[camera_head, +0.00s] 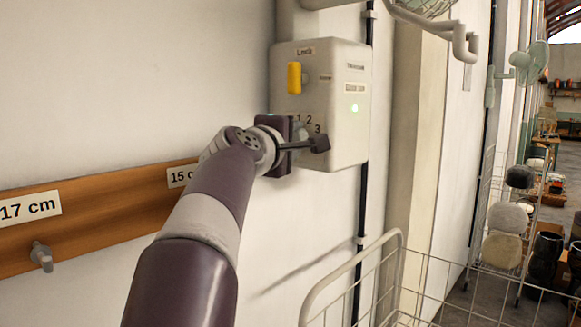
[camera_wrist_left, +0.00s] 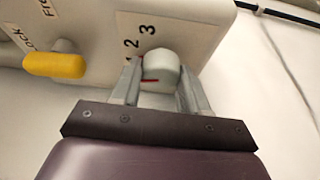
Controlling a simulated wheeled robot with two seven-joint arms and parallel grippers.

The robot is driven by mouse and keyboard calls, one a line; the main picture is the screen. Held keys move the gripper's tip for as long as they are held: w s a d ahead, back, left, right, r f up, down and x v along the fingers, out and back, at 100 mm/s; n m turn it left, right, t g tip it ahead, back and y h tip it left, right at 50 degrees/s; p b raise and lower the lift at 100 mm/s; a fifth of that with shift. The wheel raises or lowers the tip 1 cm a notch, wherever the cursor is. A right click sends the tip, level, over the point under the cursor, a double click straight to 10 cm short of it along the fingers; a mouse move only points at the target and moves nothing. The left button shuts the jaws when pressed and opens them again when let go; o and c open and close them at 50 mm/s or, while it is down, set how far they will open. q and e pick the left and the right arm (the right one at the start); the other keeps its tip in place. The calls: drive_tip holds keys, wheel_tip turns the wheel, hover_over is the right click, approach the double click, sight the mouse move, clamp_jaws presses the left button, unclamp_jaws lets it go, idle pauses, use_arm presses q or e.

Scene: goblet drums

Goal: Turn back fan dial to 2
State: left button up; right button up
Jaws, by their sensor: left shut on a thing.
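The wall control box (camera_head: 345,95) is off-white, with the fan dial low on its front face. In the left wrist view the pale grey dial (camera_wrist_left: 161,68) has a red mark, and the numbers 2 and 3 show beside it. My left gripper (camera_head: 303,139) is at the dial, its two fingers on either side of the knob and shut on it. In the head view the gripper hides most of the dial, with 1, 2 and 3 showing around it. I cannot tell exactly which number the red mark points to. My right gripper is not in view.
A yellow lock knob (camera_head: 294,78) sits above the dial; it also shows in the left wrist view (camera_wrist_left: 54,65). A wire rack (camera_head: 395,243) stands below right. A wooden peg rail (camera_head: 110,203) runs along the wall at left.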

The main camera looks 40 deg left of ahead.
use_arm(q)
drive_tip(key=shift+f+m+t+h+b, duration=0.2)
drive_tip(key=shift+m+t+b, duration=0.35)
drive_tip(key=shift+m+b, duration=1.4)
drive_tip(key=shift+f+m+t+h+b, duration=0.15)
drive_tip(key=shift+m+t+b, duration=0.4)
drive_tip(key=shift+m+b, duration=1.35)
drive_tip(key=shift+n+b, duration=0.45)
drive_tip(key=shift+b, duration=0.1)
drive_tip(key=o, duration=1)
drive_tip(key=shift+w, duration=0.1)
drive_tip(key=shift+o, duration=0.2)
drive_tip(key=shift+r, duration=0.1)
